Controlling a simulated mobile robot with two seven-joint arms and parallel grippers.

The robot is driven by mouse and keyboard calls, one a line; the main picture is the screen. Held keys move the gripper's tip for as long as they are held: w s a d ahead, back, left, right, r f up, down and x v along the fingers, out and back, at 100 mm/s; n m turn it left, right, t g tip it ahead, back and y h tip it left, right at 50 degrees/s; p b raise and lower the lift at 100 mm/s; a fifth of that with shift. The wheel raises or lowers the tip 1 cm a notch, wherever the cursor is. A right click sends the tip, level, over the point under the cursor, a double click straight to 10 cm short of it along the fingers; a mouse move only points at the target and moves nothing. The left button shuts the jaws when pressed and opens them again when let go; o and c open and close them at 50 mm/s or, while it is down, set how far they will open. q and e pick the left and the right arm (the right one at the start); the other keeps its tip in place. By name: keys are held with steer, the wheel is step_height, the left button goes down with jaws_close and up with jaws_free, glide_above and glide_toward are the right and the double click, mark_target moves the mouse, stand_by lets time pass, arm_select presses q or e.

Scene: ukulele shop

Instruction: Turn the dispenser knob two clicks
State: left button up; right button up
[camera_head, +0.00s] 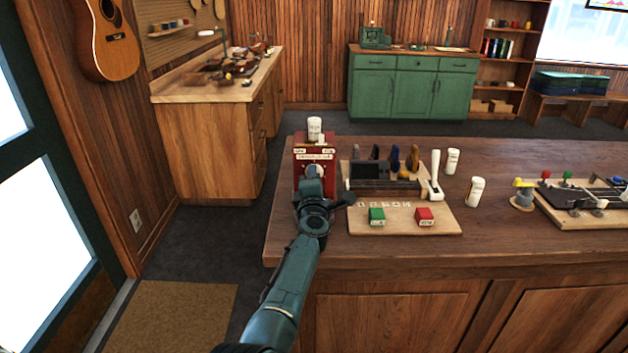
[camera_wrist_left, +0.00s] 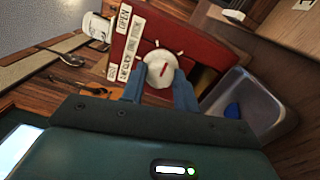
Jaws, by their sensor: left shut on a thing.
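The dispenser (camera_head: 301,156) is a red box standing upright on the left part of the wooden counter. In the left wrist view its red front (camera_wrist_left: 190,50) shows white labels, one reading "OPEN". The round white knob (camera_wrist_left: 158,68) has a red mark and sits on that front. My left gripper (camera_head: 313,188) reaches up to the dispenser's front from below. In the left wrist view its two blue fingers (camera_wrist_left: 160,90) are on either side of the knob, shut on it. In the head view the gripper partly covers the dispenser's lower front. My right gripper is not in view.
A board with a green block (camera_head: 377,216) and a red block (camera_head: 424,217) lies right of the dispenser. Behind it is a dark rack (camera_head: 370,176). White bottles (camera_head: 475,191) stand farther right. In the wrist view a grey tray (camera_wrist_left: 262,98) adjoins the dispenser.

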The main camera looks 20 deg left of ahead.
arm_select(q)
steer(key=m, duration=0.6)
stand_by(0.5)
steer(key=o, duration=1)
steer(key=shift+c, duration=0.2)
